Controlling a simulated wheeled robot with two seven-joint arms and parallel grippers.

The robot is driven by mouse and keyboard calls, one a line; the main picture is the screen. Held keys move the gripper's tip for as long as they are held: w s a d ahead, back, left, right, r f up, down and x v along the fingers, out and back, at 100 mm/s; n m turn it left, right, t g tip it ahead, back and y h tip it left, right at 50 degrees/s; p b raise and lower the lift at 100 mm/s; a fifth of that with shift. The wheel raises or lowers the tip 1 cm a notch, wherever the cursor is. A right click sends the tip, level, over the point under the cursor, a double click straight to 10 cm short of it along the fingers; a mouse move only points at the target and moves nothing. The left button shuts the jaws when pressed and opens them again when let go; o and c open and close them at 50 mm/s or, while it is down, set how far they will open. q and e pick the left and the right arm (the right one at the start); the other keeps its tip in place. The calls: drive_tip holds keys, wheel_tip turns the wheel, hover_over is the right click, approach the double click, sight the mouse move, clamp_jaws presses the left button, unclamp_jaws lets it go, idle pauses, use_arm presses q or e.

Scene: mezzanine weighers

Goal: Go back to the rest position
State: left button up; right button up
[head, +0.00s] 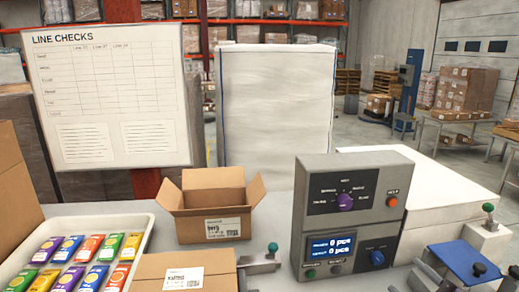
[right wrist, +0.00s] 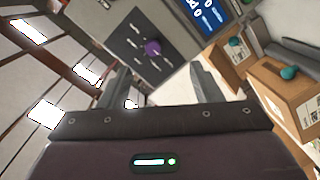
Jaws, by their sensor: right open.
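My right gripper (right wrist: 160,88) shows in the right wrist view with its two fingers apart and nothing between them. My left gripper is out of view.
An open cardboard box (head: 212,204) stands left of the control box. A closed box (head: 184,272) and a white tray (head: 145,228) of colourful packets are at the front left. A blue part (head: 464,258) with a dark knob is at the right. A line-checks board (head: 108,95) stands behind.

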drive_tip(key=s+a+f+m+g+h, duration=0.1)
drive_tip(key=s+f+m+g+h, duration=0.15)
drive_tip(key=f, duration=0.35)
drive_tip(key=s+f+m+g+h, duration=0.1)
drive_tip(key=s+f+m+g, duration=0.1)
drive_tip(key=f+m+g, duration=0.3)
drive_tip(key=s+a+f+m+g+y, duration=0.1)
drive_tip(key=s+a+f+m+g, duration=0.2)
drive_tip(key=s+a+f+g, duration=0.5)
drive_tip(key=s+a+f+t, duration=0.1)
drive_tip(key=s+f, duration=0.1)
drive_tip(key=f, duration=1.3)
drive_tip(key=s+f, duration=0.3)
drive_tip(key=f, duration=1.2)
drive_tip(key=s+d+f+g, duration=0.1)
drive_tip(key=s+d+f, duration=0.2)
drive_tip(key=s+f, duration=1.5)
drive_tip(key=shift+s+d+f+n, duration=0.2)
drive_tip(key=shift+s+f+n, duration=0.2)
drive_tip(key=shift+s, duration=0.25)
